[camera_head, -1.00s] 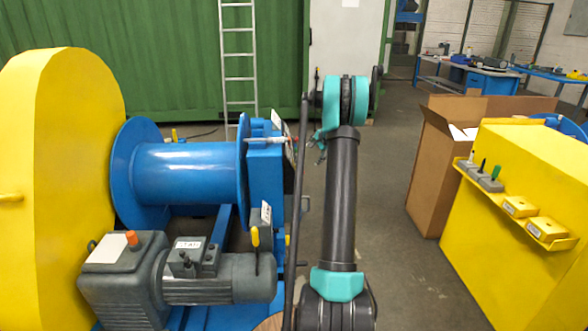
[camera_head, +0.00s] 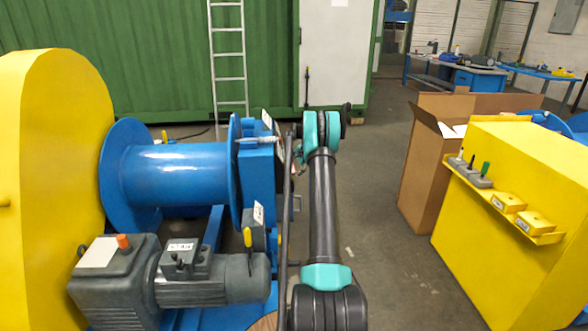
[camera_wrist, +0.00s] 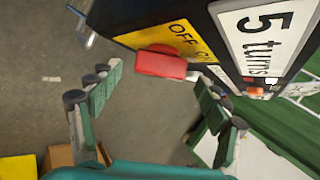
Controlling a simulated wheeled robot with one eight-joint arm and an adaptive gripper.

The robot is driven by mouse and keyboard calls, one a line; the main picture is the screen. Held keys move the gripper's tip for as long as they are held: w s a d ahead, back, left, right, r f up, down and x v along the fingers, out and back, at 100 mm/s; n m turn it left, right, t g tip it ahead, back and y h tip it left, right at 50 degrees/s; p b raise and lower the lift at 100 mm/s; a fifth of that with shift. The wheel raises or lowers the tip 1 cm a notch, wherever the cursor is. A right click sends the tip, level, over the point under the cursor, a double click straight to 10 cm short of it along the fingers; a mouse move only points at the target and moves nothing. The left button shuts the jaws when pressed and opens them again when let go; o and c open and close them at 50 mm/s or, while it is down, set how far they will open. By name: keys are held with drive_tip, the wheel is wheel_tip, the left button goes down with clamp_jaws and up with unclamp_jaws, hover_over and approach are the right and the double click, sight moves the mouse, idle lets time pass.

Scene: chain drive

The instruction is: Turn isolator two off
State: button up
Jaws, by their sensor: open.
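In the wrist view a red handle (camera_wrist: 160,65) sticks out from a yellow plate (camera_wrist: 178,38) marked OFF, on the face of a dark box. Its number is not readable, so I cannot tell whether it is isolator two. My gripper (camera_wrist: 160,84) is open, one finger to each side of the handle's outer end. I cannot tell whether either finger touches it. A white plate reading "5 turns" (camera_wrist: 268,38) is beside the yellow plate. In the head view my wrist (camera_head: 320,132) is at the right side of the blue drum stand, and my fingers are mostly hidden.
The blue drum (camera_head: 175,175) and grey motor (camera_head: 215,280) stand left of my arm, with a yellow guard (camera_head: 60,160) farther left. A cardboard box (camera_head: 425,170) and yellow cabinet (camera_head: 490,225) stand right. Floor (camera_head: 375,200) between is clear.

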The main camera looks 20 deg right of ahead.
drive_tip(key=shift+x, duration=1.25)
drive_tip(key=c, duration=1.2)
